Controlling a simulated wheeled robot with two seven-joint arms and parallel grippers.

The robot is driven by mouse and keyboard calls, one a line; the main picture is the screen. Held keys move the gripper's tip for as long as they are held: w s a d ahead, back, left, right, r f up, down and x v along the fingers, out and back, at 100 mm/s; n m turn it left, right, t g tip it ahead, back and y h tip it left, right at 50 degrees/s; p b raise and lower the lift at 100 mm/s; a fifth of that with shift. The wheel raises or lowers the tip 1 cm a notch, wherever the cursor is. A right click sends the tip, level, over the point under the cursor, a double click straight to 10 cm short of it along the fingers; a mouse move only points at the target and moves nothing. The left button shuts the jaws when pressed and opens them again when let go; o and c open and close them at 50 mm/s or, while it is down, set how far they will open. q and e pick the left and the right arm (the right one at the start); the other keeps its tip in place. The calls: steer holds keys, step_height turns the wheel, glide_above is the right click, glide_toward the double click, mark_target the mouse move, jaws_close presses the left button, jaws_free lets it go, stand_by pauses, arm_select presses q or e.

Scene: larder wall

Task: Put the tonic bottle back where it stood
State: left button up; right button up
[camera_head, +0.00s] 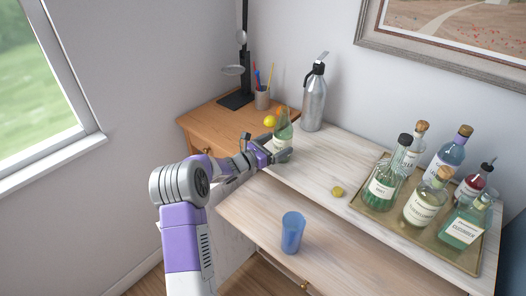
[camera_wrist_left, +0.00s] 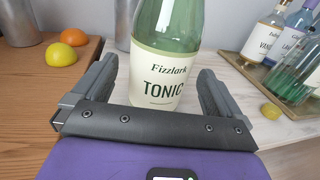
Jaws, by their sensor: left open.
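The tonic bottle (camera_head: 283,128) is green glass with a cream label and stands upright on the pale shelf top. In the left wrist view the tonic bottle (camera_wrist_left: 162,80) shows its label, "Fizzlark TONIC", between the fingers. My left gripper (camera_head: 284,154) is open, with one finger on each side of the bottle. The open fingers also show in the left wrist view (camera_wrist_left: 155,90), with a gap visible at the right finger. The bottle's top is cut off in the wrist view. My right gripper is not in view.
A brass tray (camera_head: 374,205) with several bottles stands to the right. A silver siphon (camera_head: 314,100) stands behind the tonic bottle. A blue glass (camera_head: 292,232) is on the lower shelf. A lemon (camera_head: 270,121) lies left of the bottle.

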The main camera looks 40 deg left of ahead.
arm_select(q)
steer(key=v, duration=0.7)
steer(key=shift+s, duration=0.15)
